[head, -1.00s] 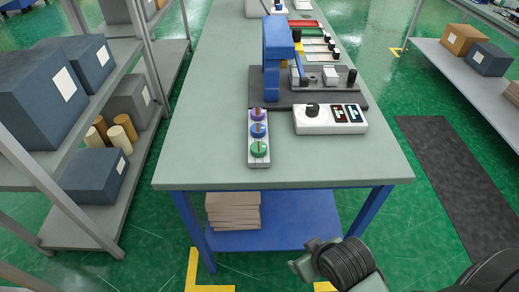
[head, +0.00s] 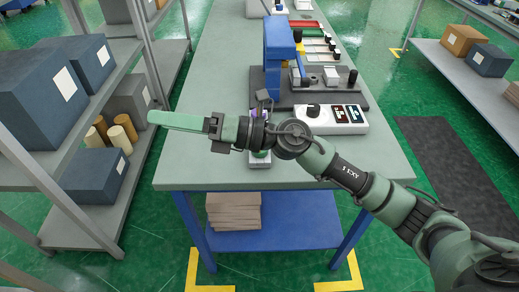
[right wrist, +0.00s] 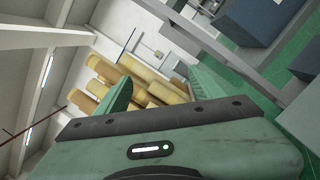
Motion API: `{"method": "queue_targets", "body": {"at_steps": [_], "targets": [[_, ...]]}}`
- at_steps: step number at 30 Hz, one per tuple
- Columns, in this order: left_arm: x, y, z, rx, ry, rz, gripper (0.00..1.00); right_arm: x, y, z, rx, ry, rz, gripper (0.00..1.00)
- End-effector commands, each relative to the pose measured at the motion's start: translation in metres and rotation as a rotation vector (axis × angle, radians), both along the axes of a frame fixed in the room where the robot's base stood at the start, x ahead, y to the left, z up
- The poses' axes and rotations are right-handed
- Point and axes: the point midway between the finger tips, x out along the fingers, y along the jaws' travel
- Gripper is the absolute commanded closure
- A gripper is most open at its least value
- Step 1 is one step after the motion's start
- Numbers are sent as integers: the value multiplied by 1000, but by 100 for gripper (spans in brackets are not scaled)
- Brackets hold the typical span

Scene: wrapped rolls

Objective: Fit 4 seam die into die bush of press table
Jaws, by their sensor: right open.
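The press table (head: 215,60) carries a blue press (head: 279,50) on a dark base plate (head: 350,98). I cannot make out the die bush. A narrow pale holder (head: 259,163) with coloured dies stands in front of the press. My right arm now covers most of it, and I cannot tell which die is the 4 seam one. My right gripper (head: 152,118) reaches left above the table's left edge, with its fingers overlapping in the head view. The right wrist view shows the gripper (right wrist: 160,88) open, with nothing between its fingers. My left gripper is out of view.
A white control box (head: 345,128) with a black knob stands right of the holder. Shelves (head: 95,215) with boxes and tan rolls (head: 117,136) stand at the left, past an aisle.

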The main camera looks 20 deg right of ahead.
Motion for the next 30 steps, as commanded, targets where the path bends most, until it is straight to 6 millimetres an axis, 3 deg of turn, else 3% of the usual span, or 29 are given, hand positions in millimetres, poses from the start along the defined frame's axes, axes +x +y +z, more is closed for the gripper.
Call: {"method": "queue_targets", "body": {"at_steps": [2,4,7,12,15,19,30], "targets": [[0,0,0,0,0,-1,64,2,-3,-30,-283,-141,96,32],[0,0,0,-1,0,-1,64,9,-22,-62,-539,-227,169,32],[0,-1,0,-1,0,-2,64,26,-73,-99,-876,-287,244,32],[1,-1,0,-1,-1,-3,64,50,-168,-123,-1285,-267,302,32],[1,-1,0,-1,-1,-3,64,56,-204,-124,-1412,-236,315,32],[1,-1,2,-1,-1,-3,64,58,-220,-129,-1475,-215,324,32],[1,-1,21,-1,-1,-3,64,70,-208,-169,-1474,-212,327,32]]}}
